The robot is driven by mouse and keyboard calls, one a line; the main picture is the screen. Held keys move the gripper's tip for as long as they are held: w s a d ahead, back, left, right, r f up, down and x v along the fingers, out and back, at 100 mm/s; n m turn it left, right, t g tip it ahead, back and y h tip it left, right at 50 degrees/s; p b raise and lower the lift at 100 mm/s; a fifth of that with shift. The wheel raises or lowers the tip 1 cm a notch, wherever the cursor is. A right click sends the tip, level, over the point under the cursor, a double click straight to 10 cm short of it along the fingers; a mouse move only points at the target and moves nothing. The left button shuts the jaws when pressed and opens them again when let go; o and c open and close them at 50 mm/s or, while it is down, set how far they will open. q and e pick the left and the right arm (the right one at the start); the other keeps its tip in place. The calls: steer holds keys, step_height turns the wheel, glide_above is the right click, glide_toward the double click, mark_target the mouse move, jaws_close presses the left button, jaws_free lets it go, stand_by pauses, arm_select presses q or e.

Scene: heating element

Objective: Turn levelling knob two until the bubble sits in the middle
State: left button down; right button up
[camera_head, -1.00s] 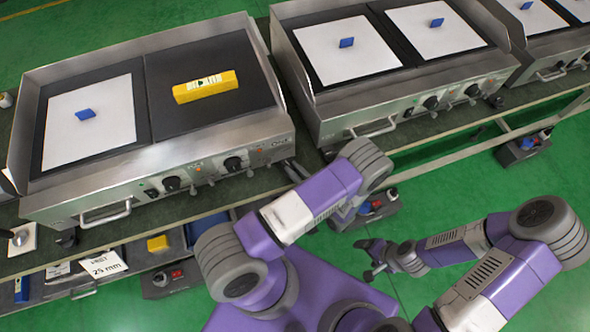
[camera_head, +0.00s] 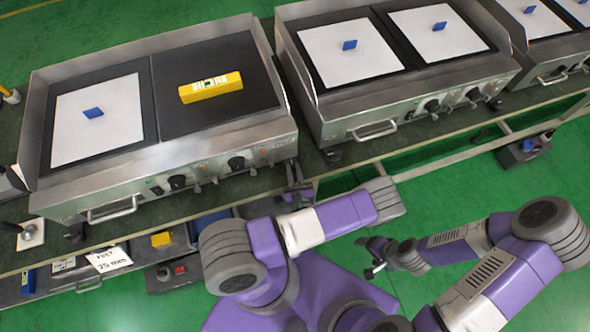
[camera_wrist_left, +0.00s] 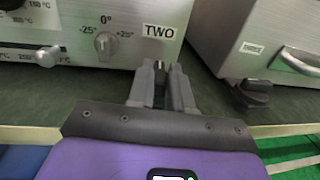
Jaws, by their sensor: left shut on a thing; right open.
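The yellow spirit level (camera_head: 210,88) lies on the dark right-hand plate of the left griddle (camera_head: 200,148); its bubble is too small to read. The label TWO (camera_wrist_left: 160,31) is on the griddle's front corner in the left wrist view. My left gripper (camera_head: 291,172) is at that corner, low beside the griddle. In the left wrist view its fingers (camera_wrist_left: 164,72) point under the label and are shut on levelling knob two, which they mostly hide. My right gripper (camera_head: 370,260) is open and empty, over the floor away from the bench.
A second griddle (camera_head: 400,105) stands close on the right, with its black levelling foot (camera_wrist_left: 254,94) near my left fingers. Below are a yellow block (camera_head: 161,239) and a "25 mm" card (camera_head: 109,259).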

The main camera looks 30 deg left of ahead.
arm_select(q)
steer(key=shift+m+t+h, duration=0.3)
arm_select(e)
steer(key=shift+r, duration=0.15)
arm_select(q)
steer(key=c, duration=1.1)
jaws_free()
